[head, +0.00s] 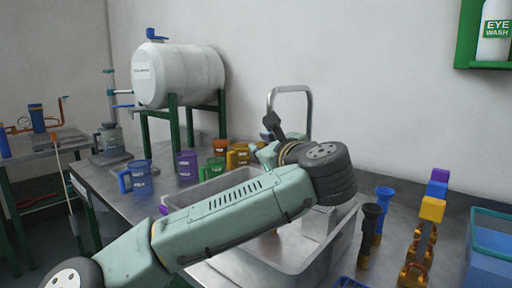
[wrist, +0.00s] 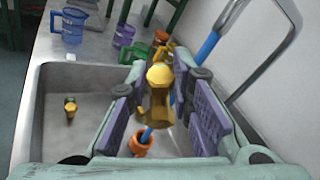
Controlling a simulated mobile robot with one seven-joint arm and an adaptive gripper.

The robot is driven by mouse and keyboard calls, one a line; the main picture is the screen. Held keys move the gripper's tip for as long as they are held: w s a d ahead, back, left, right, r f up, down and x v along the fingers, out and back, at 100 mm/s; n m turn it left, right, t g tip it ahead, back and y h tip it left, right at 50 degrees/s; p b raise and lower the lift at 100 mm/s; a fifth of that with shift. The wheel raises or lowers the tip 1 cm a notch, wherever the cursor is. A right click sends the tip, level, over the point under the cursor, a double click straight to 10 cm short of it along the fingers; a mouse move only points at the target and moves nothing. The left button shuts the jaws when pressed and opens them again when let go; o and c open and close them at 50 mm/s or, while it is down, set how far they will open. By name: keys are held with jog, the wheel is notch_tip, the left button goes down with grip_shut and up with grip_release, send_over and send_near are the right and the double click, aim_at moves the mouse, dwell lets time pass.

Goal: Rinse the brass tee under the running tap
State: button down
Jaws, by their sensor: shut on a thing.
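My gripper (wrist: 166,118) is shut on the brass tee (wrist: 157,95), which sits between its purple pads over the sink basin (wrist: 40,130). In the head view my gripper (head: 264,150) is beside the tap (head: 290,89), and my wrist hides the tee. I cannot tell whether the stream touches the tee.
A small brass and dark fitting (wrist: 70,106) lies in the sink's left part. A blue jug (head: 138,177), a purple mug (head: 186,165) and other mugs stand behind the sink. Blue and black funnel-topped pieces (head: 371,218) and a block-topped stand (head: 432,209) are at right.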

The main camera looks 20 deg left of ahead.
jog(key=w+d+f, duration=0.1)
jog(key=w, duration=0.5)
dwell(0.3)
jog(key=shift+d, duration=0.15)
dwell(0.4)
jog(key=shift+s+d, duration=0.15)
jog(key=shift+d, duration=0.35)
jog(key=shift+a, duration=0.15)
jog(key=shift+a, duration=0.45)
jog(key=shift+d, duration=0.1)
jog(key=shift+d, duration=0.5)
